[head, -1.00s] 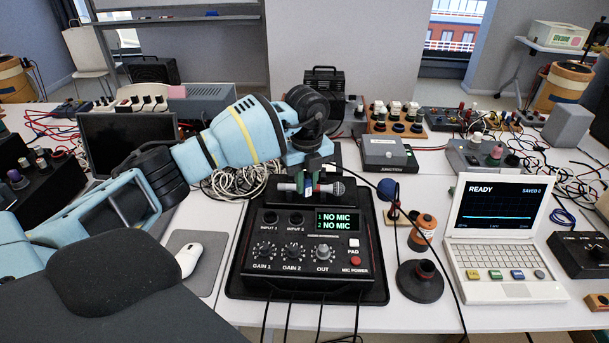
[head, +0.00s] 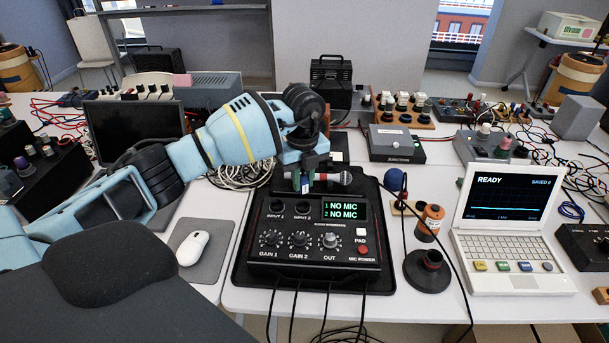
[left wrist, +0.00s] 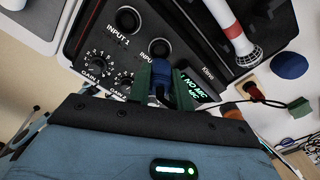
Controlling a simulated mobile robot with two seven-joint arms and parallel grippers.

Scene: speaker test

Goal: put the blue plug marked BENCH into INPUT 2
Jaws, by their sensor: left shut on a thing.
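My left gripper (head: 306,180) is shut on a blue plug (left wrist: 160,47), held between its green fingers. No BENCH marking is readable. The black audio interface (head: 312,255) has two round sockets, INPUT 1 (head: 277,206) and INPUT 2 (head: 302,208). In the head view the gripper is just above and behind INPUT 2, whose dark opening shows. The display (head: 344,209) reads NO MIC on both lines. My right gripper is not in view.
A microphone (head: 339,178) lies behind the interface, close to the gripper. To the right are a blue ball on a stand (head: 394,180), an orange canister (head: 431,222) and a laptop (head: 505,240) reading READY. A white mouse (head: 192,248) is at left.

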